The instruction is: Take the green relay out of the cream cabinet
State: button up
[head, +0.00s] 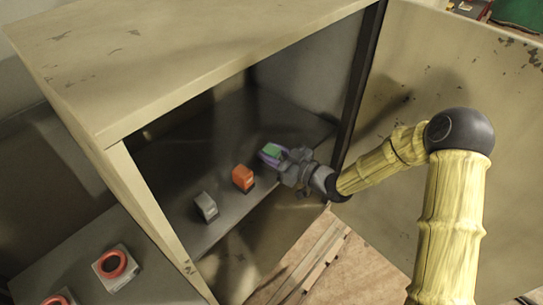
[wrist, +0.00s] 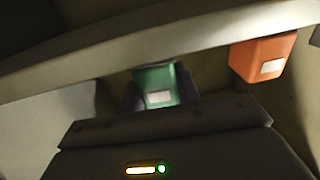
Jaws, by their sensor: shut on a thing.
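The cream cabinet (head: 150,60) stands open, with a dark shelf (head: 225,215) inside. The green relay (head: 271,150) is inside the cabinet at the right part of the shelf. My gripper (head: 276,158) reaches in from the right and is shut on it. In the wrist view the green relay (wrist: 158,86) with its pale label sits between the dark fingers. Its lower part is hidden by my gripper body. I cannot tell whether it touches the shelf.
An orange relay (head: 243,178) stands left of my gripper, and a grey relay (head: 206,207) further left. The open cabinet door (head: 440,75) is at the right, behind my arm. Red ring-topped parts (head: 112,264) sit on a grey surface at lower left.

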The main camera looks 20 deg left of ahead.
aim_at(272, 149)
jog(key=shift+r, duration=0.1)
notch_tip(272, 149, up, 10)
jog(key=shift+f+b, duration=0.1)
jog(key=shift+b, duration=0.85)
